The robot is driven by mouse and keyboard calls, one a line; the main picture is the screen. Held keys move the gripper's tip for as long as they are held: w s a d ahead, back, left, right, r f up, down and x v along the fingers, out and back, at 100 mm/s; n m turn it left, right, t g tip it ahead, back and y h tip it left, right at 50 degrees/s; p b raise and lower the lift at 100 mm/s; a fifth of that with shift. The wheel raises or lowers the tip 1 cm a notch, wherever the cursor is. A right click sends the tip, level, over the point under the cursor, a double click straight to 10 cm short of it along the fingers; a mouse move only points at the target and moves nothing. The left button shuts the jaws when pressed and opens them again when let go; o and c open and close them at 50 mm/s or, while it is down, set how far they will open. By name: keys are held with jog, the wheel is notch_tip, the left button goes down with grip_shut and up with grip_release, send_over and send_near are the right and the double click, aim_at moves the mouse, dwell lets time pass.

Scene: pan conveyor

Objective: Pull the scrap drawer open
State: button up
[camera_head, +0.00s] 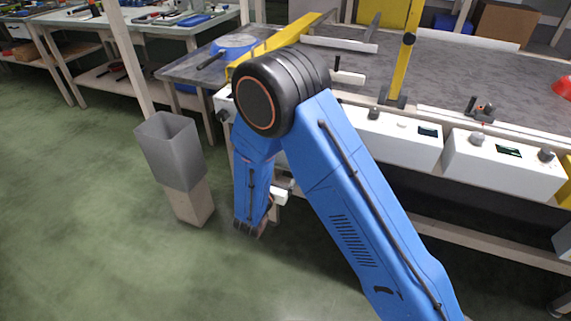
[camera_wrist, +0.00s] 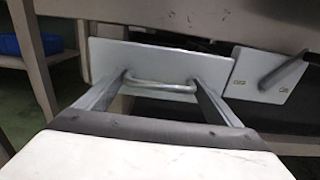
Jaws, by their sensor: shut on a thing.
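The scrap drawer's pale grey front panel (camera_wrist: 110,58) is in the wrist view, under the edge of a bench. A grey bar handle (camera_wrist: 160,87) runs across the panel's lower middle. My gripper (camera_wrist: 160,80) is shut on this handle, with one finger at each end of the bar. The wrist view does not show clearly whether the drawer stands out from the bench.
A pale panel with a dark lever (camera_wrist: 285,72) sits right of the drawer front. A grey bin (camera_head: 170,150) on a wooden block stands left of my arm. The conveyor bench (camera_head: 460,75) with white control boxes (camera_head: 390,137) runs to the right. Green floor is clear at lower left.

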jog(key=v, duration=2)
jog(key=shift+s+d, duration=0.2)
jog(key=shift+s, duration=0.05)
jog(key=o, duration=1.2)
jog(key=shift+r, duration=0.1)
jog(key=shift+a, duration=0.1)
jog(key=v, duration=1.7)
jog(key=shift+s, duration=0.15)
jog(key=shift+a, duration=0.1)
